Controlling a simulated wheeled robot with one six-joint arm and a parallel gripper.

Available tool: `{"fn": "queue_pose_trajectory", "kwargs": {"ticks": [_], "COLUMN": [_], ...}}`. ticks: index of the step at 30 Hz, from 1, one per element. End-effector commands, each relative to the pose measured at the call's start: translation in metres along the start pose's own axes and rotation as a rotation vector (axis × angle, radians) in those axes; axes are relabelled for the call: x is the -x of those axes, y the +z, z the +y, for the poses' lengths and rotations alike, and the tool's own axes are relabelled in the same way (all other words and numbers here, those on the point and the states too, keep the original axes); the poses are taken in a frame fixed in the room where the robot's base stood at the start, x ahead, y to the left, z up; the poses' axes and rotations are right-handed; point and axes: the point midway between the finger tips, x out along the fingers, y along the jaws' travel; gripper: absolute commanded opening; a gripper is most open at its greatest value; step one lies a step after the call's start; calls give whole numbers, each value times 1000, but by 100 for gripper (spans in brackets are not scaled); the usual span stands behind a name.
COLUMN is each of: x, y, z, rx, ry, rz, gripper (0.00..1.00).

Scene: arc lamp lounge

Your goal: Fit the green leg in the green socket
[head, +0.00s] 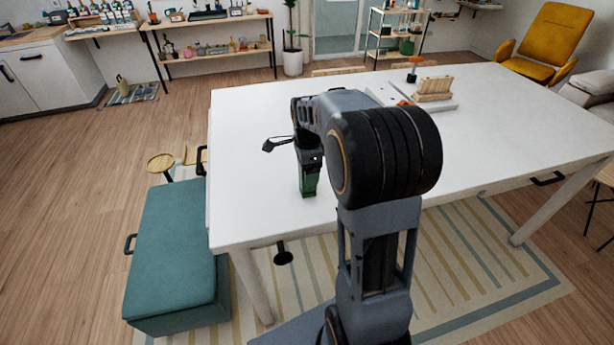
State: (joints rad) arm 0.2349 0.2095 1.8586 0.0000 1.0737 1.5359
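The green leg (309,187) is a small upright block at the near left part of the white table. My gripper (308,165) points down over it, and its dark fingers meet or overlap the leg's upper part. I cannot tell whether the fingers are closed on it, nor whether the leg's foot touches the table. A pale board (442,105) lies on the far part of the table, partly hidden behind my arm. I cannot make out a green socket in this view.
On the board are a slatted wooden piece (434,88) and orange parts. A dark item with an orange top (412,70) stands behind it. The white table (510,135) is clear to the right. A teal bench (175,250) stands left of the table.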

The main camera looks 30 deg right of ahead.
Motion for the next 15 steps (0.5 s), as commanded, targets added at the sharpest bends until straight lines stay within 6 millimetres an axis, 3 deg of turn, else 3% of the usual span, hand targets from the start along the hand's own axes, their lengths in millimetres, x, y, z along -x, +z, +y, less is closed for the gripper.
{"fn": "queue_pose_trajectory", "kwargs": {"ticks": [7, 15], "x": [-2, -1], "y": [0, 0], "z": [0, 0], "rx": [0, 0], "ry": [0, 0], "rz": [0, 0], "gripper": [77, 52]}}
